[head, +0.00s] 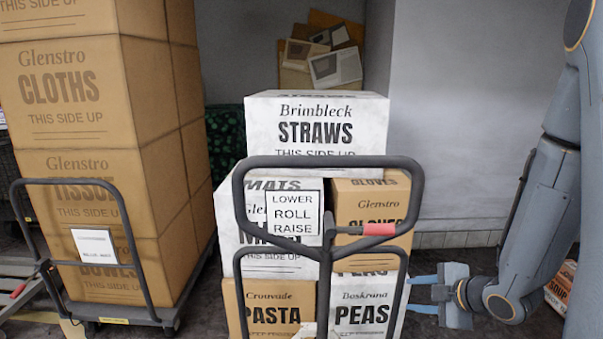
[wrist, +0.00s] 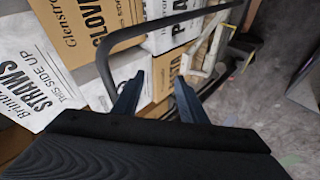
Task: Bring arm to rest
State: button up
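My arm (head: 540,190) hangs down along the right side of the head view, bent at its lower end. My gripper (head: 418,294) is low, to the right of the stacked boxes, with its fingers pointing left. In the wrist view my gripper (wrist: 157,92) shows two dark blue fingers spread apart. Nothing is visibly held between them. The fingertips appear close to the box stack and the dark handle frame; I cannot tell whether they touch.
A pallet truck handle (head: 329,245) stands before boxes marked straws (head: 318,132), pasta and peas (head: 362,318). A cart (head: 120,315) with tall brown boxes (head: 75,90) is at left. A soup box (head: 561,285) lies right.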

jog(key=s+a+r+m+g+h, duration=0.2)
jog(key=s+a+r+m+g, duration=0.1)
jog(key=s+m, duration=0.5)
jog(key=s+a+r+m+g+h, duration=0.2)
jog(key=s+a+r+m+g, duration=0.2)
jog(key=s+m, duration=0.4)
jog(key=shift+s+a+m+g, duration=0.2)
jog(key=shift+a+m+g, duration=0.4)
jog(key=shift+a+m, duration=0.4)
jog(key=shift+c, duration=1)
jog(key=shift+d, duration=0.1)
